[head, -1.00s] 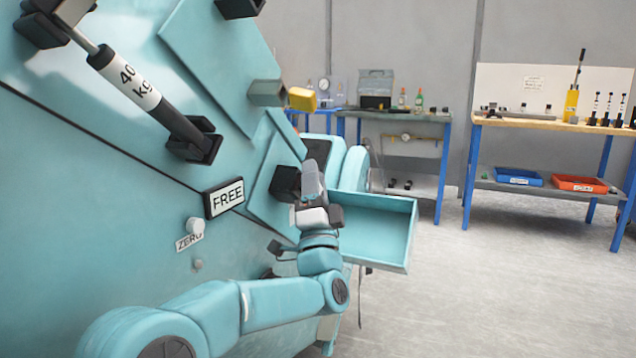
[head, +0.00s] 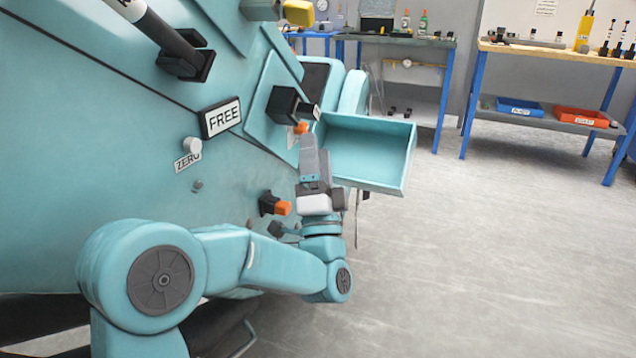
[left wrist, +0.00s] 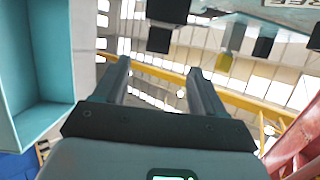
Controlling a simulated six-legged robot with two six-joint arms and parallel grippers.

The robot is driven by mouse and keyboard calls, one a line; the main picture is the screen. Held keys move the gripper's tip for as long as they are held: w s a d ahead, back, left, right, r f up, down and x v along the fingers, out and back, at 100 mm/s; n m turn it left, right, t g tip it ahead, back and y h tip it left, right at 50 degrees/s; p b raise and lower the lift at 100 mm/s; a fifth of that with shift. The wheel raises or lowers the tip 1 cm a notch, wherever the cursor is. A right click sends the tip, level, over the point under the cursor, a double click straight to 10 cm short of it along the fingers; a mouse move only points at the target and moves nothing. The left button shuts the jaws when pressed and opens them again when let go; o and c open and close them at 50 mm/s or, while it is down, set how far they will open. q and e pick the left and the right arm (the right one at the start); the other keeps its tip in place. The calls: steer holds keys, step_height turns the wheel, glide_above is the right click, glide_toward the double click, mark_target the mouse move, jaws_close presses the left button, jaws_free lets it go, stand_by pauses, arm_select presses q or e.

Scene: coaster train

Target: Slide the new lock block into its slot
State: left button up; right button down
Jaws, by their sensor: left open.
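My left gripper (head: 309,150) points upward beside the teal machine panel, its tips close below a dark block-shaped housing (head: 287,105). In the left wrist view its two fingers (left wrist: 155,85) are apart with nothing between them. A dark block (left wrist: 158,40) shows ahead of the fingertips there. A small orange piece (head: 301,128) shows at the fingertips in the head view; I cannot tell whether they touch. A second orange piece (head: 283,208) sits on a dark mount lower on the panel. I cannot tell which piece is the new lock block or where its slot is. My right gripper is out of view.
An open teal tray (head: 400,165) juts out right of the gripper; it fills the left of the wrist view (left wrist: 40,130). A FREE sign (head: 221,117) and white ZERO knob (head: 192,146) are on the panel. A yellow block (head: 298,12) is above. Floor at right is clear.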

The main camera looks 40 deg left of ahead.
arm_select(q)
steer(key=v, duration=0.5)
steer(key=shift+s+d+f, duration=0.1)
steer(key=shift+s+f, duration=0.05)
